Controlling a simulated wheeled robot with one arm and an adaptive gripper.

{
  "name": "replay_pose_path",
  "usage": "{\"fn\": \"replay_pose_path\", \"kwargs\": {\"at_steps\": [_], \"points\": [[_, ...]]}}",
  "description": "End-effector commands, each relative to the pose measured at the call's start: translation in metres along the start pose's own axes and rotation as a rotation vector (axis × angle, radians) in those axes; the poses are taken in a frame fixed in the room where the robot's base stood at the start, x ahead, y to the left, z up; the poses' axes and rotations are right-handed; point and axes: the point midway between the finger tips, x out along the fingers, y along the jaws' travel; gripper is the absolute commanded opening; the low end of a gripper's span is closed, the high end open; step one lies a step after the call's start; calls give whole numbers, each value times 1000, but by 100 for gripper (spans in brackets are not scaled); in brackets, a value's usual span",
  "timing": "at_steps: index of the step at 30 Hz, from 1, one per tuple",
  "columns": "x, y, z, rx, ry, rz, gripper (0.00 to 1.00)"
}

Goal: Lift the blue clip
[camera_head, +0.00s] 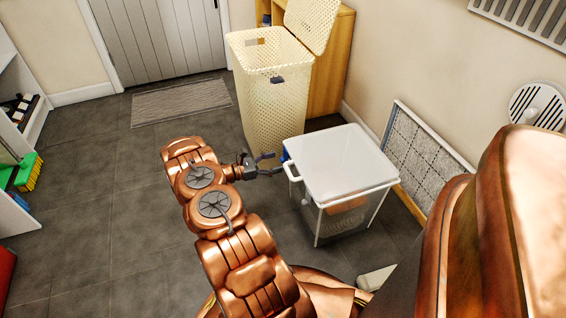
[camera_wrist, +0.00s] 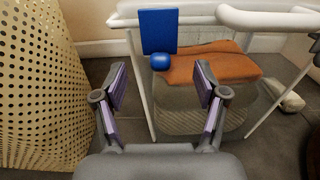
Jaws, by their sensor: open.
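The blue clip (camera_wrist: 158,32) is a flat upright plate with a rounded blue knob (camera_wrist: 159,62) at its lower end. It sits at the white top bar of a white-framed cart (camera_wrist: 225,19); how it is fixed there I cannot tell. In the head view, a small bit of blue (camera_head: 284,155) shows at the cart's left edge, partly hidden by my gripper. My gripper (camera_wrist: 160,82) is open and empty, its purple-padded fingers apart. The clip lies ahead, between the fingers' directions, and they do not touch it. In the head view, my gripper (camera_head: 268,164) is just left of the cart.
A tall cream perforated hamper (camera_head: 272,105) with its lid up stands behind my gripper, close on the left in the wrist view (camera_wrist: 35,90). A framed panel (camera_head: 425,155) leans on the right wall. Open floor (camera_head: 100,190) lies left.

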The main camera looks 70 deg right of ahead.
Motion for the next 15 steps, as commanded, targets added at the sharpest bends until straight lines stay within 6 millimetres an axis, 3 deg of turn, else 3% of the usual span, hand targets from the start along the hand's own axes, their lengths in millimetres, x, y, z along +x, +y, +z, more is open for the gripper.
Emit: {"fn": "replay_pose_path", "kwargs": {"at_steps": [6,15], "points": [[27,0,-1,1,0,-2,72],[38,-1,-1,-1,2,0,72]]}}
